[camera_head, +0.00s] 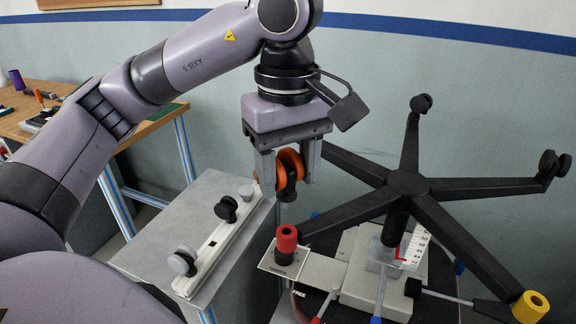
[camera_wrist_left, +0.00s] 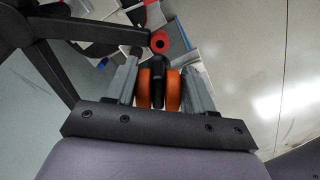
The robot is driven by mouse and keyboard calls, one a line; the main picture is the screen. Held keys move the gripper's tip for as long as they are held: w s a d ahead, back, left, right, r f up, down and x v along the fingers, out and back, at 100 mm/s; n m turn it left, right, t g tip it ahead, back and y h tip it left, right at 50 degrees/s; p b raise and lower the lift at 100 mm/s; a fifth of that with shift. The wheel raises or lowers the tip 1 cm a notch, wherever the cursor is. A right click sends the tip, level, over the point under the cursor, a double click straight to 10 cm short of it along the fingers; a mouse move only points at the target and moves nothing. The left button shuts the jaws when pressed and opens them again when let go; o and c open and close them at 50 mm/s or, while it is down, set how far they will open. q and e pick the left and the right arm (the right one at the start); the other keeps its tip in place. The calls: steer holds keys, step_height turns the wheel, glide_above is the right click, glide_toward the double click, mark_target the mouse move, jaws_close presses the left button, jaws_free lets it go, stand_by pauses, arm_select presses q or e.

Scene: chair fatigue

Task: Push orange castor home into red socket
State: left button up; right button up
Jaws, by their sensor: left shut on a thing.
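The orange castor (camera_head: 289,166) is held between the fingers of my left gripper (camera_head: 287,178), its black stem side pointing down. It also shows in the left wrist view (camera_wrist_left: 173,90) between the two fingers. The red socket (camera_head: 287,238) sits upright at the end of one chair-base leg, below the castor, and its open top faces up. In the left wrist view the red socket (camera_wrist_left: 160,41) lies just beyond the castor. The castor is above the socket and apart from it. My right gripper is not in view.
The black five-leg chair base (camera_head: 408,182) stands on a test rig, with a yellow socket (camera_head: 531,306) on another leg. A white rack (camera_head: 218,240) with black and grey castors lies on a metal table to the left. A wooden bench (camera_head: 160,118) stands behind.

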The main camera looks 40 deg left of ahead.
mark_target(288, 192)
arm_select(q)
steer(key=shift+f+b, duration=1.25)
steer(key=shift+f, duration=0.55)
steer(key=shift+f+b, duration=1.5)
steer(key=shift+f, duration=0.3)
steer(key=o, duration=1.1)
step_height(288, 192, up, 6)
steer(key=shift+f+p, duration=0.1)
steer(key=shift+p, duration=0.8)
steer(key=shift+r, duration=0.75)
steer(key=shift+s, duration=0.1)
